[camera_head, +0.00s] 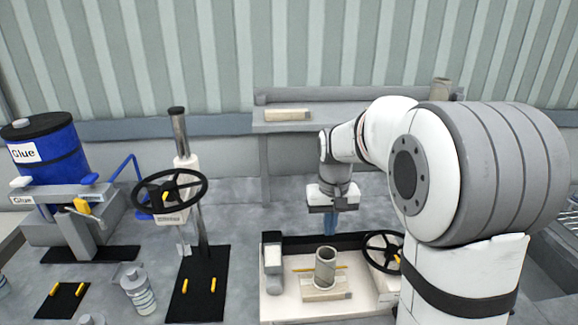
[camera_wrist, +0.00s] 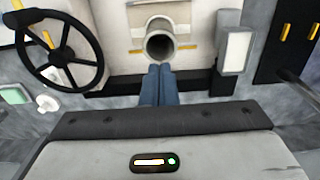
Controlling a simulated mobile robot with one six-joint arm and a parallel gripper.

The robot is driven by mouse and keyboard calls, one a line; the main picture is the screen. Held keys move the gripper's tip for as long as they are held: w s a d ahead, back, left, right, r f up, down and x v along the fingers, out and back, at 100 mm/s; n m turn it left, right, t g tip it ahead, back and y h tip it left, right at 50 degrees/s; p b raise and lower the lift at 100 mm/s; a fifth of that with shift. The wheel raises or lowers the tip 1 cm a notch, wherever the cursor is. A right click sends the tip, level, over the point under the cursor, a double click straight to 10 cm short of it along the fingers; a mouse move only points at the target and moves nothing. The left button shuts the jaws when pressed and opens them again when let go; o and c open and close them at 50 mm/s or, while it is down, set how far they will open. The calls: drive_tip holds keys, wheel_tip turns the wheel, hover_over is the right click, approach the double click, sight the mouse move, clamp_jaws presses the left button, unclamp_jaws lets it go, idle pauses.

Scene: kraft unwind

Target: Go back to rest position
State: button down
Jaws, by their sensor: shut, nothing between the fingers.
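My gripper (camera_head: 331,221) hangs from my white and grey arm, pointing down above the back edge of the low work tray in the head view. In the wrist view its two blue fingers (camera_wrist: 160,68) lie together, shut with nothing between them. A grey tube (camera_head: 325,267) stands upright on a small beige block on the tray, in front of my gripper and apart from it. The tube's open mouth shows in the wrist view (camera_wrist: 160,42), just beyond the fingertips.
A black handwheel (camera_head: 383,252) stands right of the tube, close to my arm. A press with another handwheel (camera_head: 170,195) and a blue glue drum (camera_head: 48,160) stand left. A bench (camera_head: 300,125) holding a beige block is behind. A bottle (camera_head: 137,292) stands front left.

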drive_tip(key=s+r+t, duration=0.2)
drive_tip(key=s+t, duration=0.1)
drive_tip(key=s, duration=1.8)
drive_tip(key=shift+s+d+b, duration=0.15)
drive_tip(key=shift+s+b, duration=0.2)
drive_tip(key=shift+r, duration=0.1)
